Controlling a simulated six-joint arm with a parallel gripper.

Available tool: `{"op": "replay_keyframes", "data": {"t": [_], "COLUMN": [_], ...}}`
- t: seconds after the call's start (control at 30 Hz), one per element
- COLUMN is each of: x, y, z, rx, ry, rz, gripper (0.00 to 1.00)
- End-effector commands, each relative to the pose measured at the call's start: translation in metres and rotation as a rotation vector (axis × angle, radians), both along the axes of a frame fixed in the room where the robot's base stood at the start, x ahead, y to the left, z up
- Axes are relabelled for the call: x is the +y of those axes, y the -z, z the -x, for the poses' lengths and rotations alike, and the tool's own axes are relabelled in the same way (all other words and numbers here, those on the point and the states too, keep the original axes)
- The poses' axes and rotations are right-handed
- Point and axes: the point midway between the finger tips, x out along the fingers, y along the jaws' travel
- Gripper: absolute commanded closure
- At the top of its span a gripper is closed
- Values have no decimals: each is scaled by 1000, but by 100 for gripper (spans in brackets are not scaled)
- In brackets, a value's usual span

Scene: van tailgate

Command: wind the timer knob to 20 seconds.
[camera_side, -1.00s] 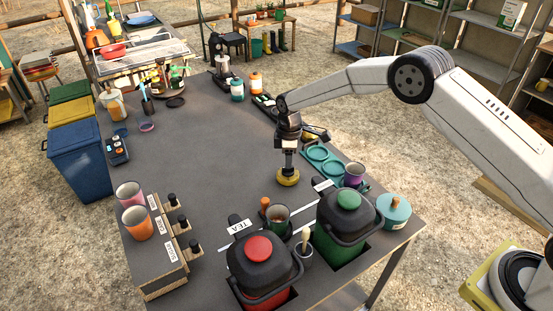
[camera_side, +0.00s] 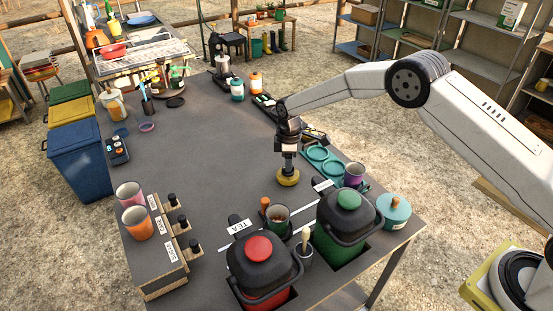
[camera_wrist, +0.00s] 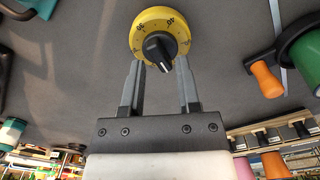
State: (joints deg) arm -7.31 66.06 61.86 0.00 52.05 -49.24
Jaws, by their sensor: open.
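The timer (camera_side: 288,178) is a round yellow dial on the dark table, below my gripper in the side view. In the wrist view the yellow timer (camera_wrist: 141,25) shows black numbers around its rim, partly too small to read. Its black knob (camera_wrist: 159,52) has a white pointer line and lies between and just beyond the fingertips. My gripper (camera_wrist: 159,66) is open, with one finger on each side of the knob's near end. I cannot tell whether either finger touches the knob. In the side view my gripper (camera_side: 288,167) points straight down over the timer.
Teal round holders (camera_side: 318,153) and a purple cup (camera_side: 354,174) stand close to the right. A red-lidded urn (camera_side: 259,250) and a green-lidded urn (camera_side: 349,199) stand in front. The table's middle, left of the timer, is clear.

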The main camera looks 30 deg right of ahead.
Motion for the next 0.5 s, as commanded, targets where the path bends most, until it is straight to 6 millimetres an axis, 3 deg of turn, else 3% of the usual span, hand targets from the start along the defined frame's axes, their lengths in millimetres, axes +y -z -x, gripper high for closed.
{"op": "replay_keyframes", "data": {"t": [0.5], "x": [0], "y": [8], "z": [0], "rx": [0], "ry": [0], "rz": [0], "gripper": [59]}}
